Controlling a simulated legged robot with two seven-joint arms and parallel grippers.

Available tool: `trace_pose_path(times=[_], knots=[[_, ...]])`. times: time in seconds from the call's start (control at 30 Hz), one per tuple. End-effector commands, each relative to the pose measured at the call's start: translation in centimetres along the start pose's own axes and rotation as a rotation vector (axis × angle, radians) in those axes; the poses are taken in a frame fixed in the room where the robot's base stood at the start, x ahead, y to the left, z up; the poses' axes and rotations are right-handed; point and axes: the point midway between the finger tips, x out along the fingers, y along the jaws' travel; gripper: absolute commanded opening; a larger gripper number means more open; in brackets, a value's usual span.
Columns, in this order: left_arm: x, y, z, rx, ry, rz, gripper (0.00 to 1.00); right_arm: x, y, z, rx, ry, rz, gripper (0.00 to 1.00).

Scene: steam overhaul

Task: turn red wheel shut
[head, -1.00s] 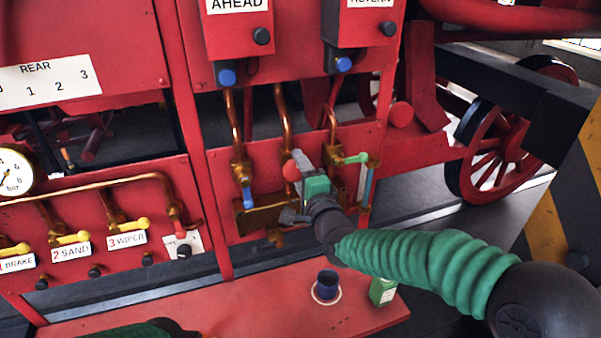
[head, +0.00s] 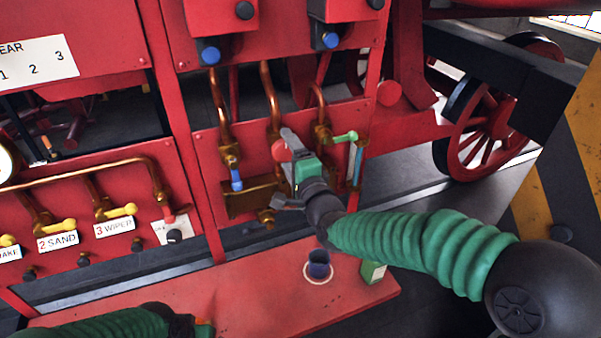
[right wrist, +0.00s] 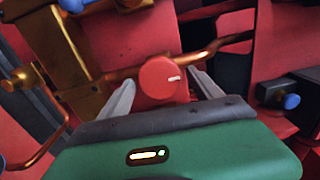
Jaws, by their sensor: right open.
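The red wheel (head: 279,150) is a small round knob on a copper pipe on the red panel. In the right wrist view the wheel (right wrist: 158,80) shows its round face with a short white mark pointing right. My right gripper (right wrist: 162,84) is open, with one finger on each side of the wheel and visible gaps between. In the head view the right gripper (head: 283,168) covers part of the wheel and pipe. My left gripper (head: 203,328) shows only partly at the bottom edge, its fingers out of sight.
A valve with a blue handle (head: 236,180) is left of the wheel; one with a green handle (head: 345,136) and a sight glass (head: 356,165) is right.

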Motion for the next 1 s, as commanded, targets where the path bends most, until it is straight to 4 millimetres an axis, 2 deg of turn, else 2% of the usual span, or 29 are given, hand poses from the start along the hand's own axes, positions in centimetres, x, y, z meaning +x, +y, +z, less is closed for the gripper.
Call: trace_pose_path(times=[0.03,0.23,0.4,0.5,0.7,1.0], knots=[[0.7,0.0,0.2,0.0,0.0,0.0,0.36,-1.1,0.3,-0.1,-0.006,0.002,0.0,0.74],[1.6,0.0,0.4,0.0,0.0,0.0,0.36,-6.9,0.4,-0.1,-0.01,0.004,0.001,0.74],[1.5,0.0,0.4,0.0,0.0,0.0,0.36,-11.4,0.2,0.0,-0.008,0.001,0.002,0.74],[1.4,0.0,0.3,0.0,0.0,0.0,0.36,-13.2,0.2,0.0,-0.006,0.001,0.003,0.74],[1.3,0.0,0.3,0.0,0.0,0.0,0.36,-14.7,0.4,0.0,0.0,0.0,0.005,0.74],[1.4,0.0,0.3,0.0,0.0,0.0,0.36,-14.7,0.4,0.0,0.0,0.0,0.005,0.74]])
